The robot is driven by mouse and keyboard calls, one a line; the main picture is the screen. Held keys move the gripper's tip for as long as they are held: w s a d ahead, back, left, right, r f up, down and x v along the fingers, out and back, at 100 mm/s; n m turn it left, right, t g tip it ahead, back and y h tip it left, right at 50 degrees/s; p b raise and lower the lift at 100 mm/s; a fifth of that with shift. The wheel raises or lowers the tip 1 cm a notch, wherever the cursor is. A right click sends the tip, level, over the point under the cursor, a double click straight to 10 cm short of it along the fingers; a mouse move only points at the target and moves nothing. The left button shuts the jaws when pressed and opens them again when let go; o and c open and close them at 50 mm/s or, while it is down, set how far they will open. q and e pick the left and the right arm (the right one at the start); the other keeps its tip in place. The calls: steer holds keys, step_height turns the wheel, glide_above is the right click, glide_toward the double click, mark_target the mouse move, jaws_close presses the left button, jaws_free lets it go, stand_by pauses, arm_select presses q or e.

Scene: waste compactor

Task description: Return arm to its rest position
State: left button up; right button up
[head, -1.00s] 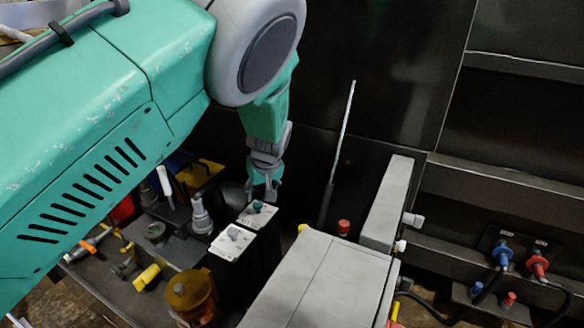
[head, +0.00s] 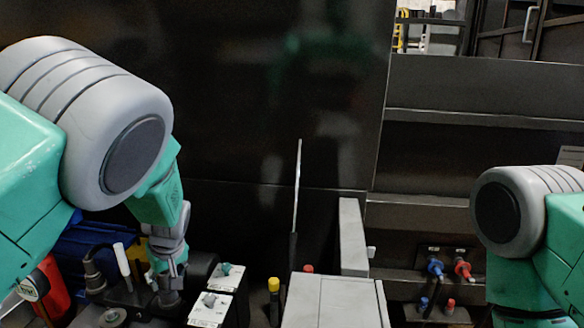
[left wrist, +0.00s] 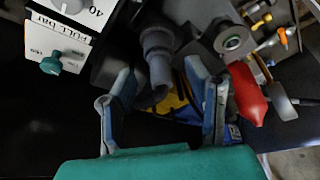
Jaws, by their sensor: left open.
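My left gripper (head: 168,268) hangs fingers down at the lower left of the head view, just left of two white-topped switch boxes. In the left wrist view its two fingers (left wrist: 165,100) stand apart with nothing held between them. A grey nozzle-like fitting (left wrist: 158,55) shows beyond and between the fingers there; I cannot tell the exact gap. The near switch box (head: 210,310) and the far one (head: 227,276) carry a grey and a teal knob. My right arm (head: 510,215) enters at the right edge of the head view; its gripper is out of frame.
A light grey box (head: 333,300) and upright grey panel (head: 352,237) stand at centre, with a thin upright rod (head: 297,190) beside them. A red handle (left wrist: 247,95) is near the left gripper. Blue (head: 435,267) and red (head: 463,269) connectors sit on the right. A dark wall rises behind.

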arm_select(q)
steer(key=s+a+f+m+g, duration=0.1)
steer(key=s+a+f+m, duration=0.1)
steer(key=s+f, duration=0.7)
steer(key=s+a+f+m+g, duration=0.1)
steer(key=s+a+f+m, duration=0.15)
steer(key=s+f, duration=0.7)
steer(key=s+d+m+h, duration=0.1)
steer(key=s+d+m, duration=0.1)
steer(key=s, duration=0.8)
steer(key=s+d+m+h, duration=0.2)
steer(key=s+d+m, duration=0.1)
steer(key=s, duration=0.8)
steer(key=shift+s+d+r+g, duration=0.2)
steer(key=shift+s+d+g, duration=0.1)
steer(key=shift+d, duration=0.5)
steer(key=shift+a, duration=0.1)
steer(key=shift+a+f, duration=0.1)
steer(key=shift+a, duration=0.2)
